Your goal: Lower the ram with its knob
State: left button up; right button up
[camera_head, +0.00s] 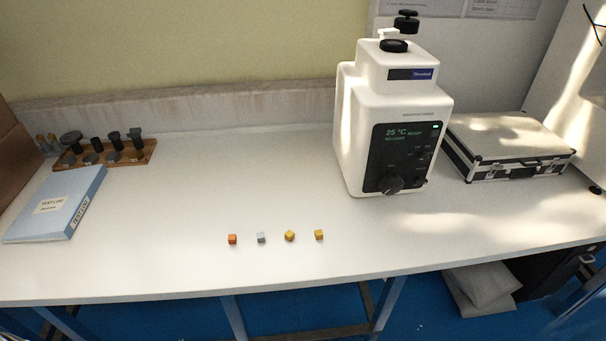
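A white tester (358,130) stands upright at the back right of the white bench. Its dark front panel (398,150) reads "25 °C READY" and "NO LOAD". A black round knob (391,184) sits at the bottom of that panel. On top of the tester are a black disc (394,46) and, above and behind it, a black knob-like part (406,21). I cannot tell which of these parts drives the ram. Neither of my grippers shows in the head view.
Several small cubes (290,236) lie in a row near the bench's front edge. A blue test log binder (58,204) and a wooden rack (141,157) of dark weights are at left. A silver-edged case (508,143) stands right of the tester. The middle of the bench (220,185) is clear.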

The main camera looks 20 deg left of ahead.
aim_at(391, 184)
jog(key=i+l+u, duration=0.2)
jog(key=l+u, duration=0.15)
jog(key=u, duration=0.15)
jog(key=i+l+u, duration=0.15)
jog(key=l+u, duration=1.25)
jog(key=i+j, duration=0.05)
